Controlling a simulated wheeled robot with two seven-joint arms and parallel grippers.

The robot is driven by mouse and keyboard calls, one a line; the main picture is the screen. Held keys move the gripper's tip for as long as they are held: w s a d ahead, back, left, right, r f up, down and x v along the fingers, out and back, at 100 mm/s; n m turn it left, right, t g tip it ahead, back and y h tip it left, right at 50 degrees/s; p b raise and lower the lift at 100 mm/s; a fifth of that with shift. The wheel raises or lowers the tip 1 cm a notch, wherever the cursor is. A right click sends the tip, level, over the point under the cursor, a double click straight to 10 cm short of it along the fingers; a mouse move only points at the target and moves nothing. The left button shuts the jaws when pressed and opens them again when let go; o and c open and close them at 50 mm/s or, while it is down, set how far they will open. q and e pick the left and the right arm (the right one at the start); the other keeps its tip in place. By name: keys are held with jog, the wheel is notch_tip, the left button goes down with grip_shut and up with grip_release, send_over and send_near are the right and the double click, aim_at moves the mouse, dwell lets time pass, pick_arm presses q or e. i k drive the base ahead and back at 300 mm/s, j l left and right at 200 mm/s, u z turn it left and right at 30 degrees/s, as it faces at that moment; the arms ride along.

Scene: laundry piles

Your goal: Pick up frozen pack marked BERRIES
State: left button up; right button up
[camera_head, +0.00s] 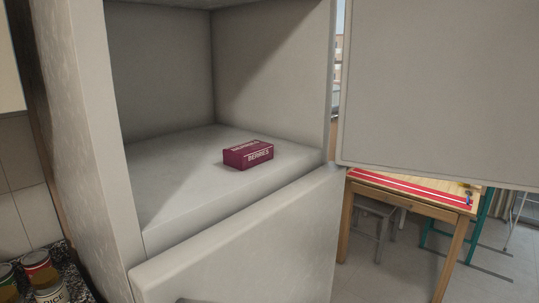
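A small dark red box-shaped pack (247,155) with white lettering that reads BERRIES lies on the pale shelf floor of an open compartment. It lies flat toward the right part of that shelf, with clear shelf around it. Neither of my grippers shows in the head view.
The compartment door (440,90) stands open at the right. A closed lower front (250,240) lies below the shelf. Cans (40,270) stand on a speckled counter at the lower left. A wooden table (415,192) with a red-edged top is at the right.

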aim_at(243, 157)
jog(key=l+u, duration=0.25)
jog(key=l, duration=1.2)
jog(key=l+u, duration=0.2)
jog(key=l, duration=1.2)
jog(key=k, duration=0.05)
